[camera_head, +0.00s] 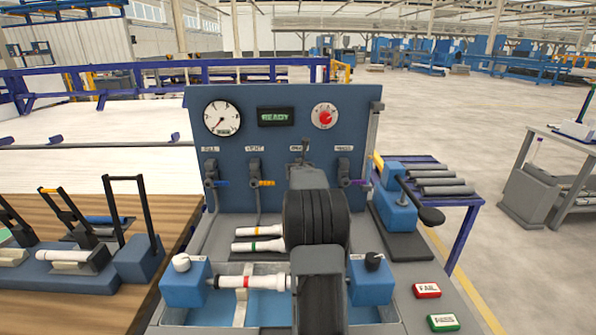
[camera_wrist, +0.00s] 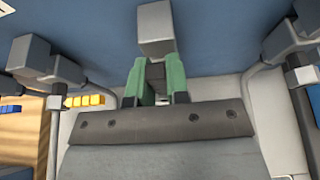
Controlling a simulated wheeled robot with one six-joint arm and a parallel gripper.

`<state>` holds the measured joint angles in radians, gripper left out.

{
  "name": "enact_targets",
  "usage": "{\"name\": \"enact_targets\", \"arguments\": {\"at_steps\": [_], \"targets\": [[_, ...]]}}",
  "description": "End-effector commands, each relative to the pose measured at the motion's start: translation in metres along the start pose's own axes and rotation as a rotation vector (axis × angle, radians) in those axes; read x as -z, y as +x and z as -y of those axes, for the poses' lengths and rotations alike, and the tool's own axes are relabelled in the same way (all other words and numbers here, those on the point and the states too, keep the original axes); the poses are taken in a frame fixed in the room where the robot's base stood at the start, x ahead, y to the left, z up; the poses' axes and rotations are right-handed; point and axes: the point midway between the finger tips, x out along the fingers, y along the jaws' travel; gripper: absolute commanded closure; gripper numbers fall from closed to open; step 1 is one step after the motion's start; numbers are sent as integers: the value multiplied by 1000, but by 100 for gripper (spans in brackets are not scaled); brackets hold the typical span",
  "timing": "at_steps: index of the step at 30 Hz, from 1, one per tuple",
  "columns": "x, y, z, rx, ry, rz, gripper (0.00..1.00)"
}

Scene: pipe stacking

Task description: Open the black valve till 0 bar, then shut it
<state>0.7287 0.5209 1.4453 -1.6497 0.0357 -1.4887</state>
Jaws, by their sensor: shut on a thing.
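The blue panel (camera_head: 270,98) carries a row of valves under small labels. My gripper (camera_head: 303,168) is at the third valve from the left, and my arm hides most of that valve in the head view. In the wrist view my gripper's green pads (camera_wrist: 156,88) are shut on the black valve handle (camera_wrist: 156,76), below a grey valve body (camera_wrist: 155,32). The handle shows only as a dark strip between the pads.
The yellow-handled valve (camera_head: 262,183) and blue-handled valve (camera_head: 215,183) are to the left; a purple-handled valve (camera_head: 348,182) is close on the right. A green "READY" display (camera_head: 275,117) is above. White pipes (camera_head: 262,246) lie below, beside my arm.

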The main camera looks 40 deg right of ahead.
Motion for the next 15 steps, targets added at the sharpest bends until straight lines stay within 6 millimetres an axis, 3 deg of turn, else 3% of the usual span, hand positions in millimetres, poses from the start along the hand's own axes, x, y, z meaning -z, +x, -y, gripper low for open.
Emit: {"name": "enact_targets", "arguments": {"at_steps": [4, 5, 6, 12, 15], "targets": [[0, 0, 0, 2, -11, 0, 100], [0, 0, 0, 2, -11, 0, 81], [0, 0, 0, 2, -10, 0, 77], [0, 0, -1, 0, -8, -1, 58], [0, 0, -1, -1, -7, -1, 58]]}}
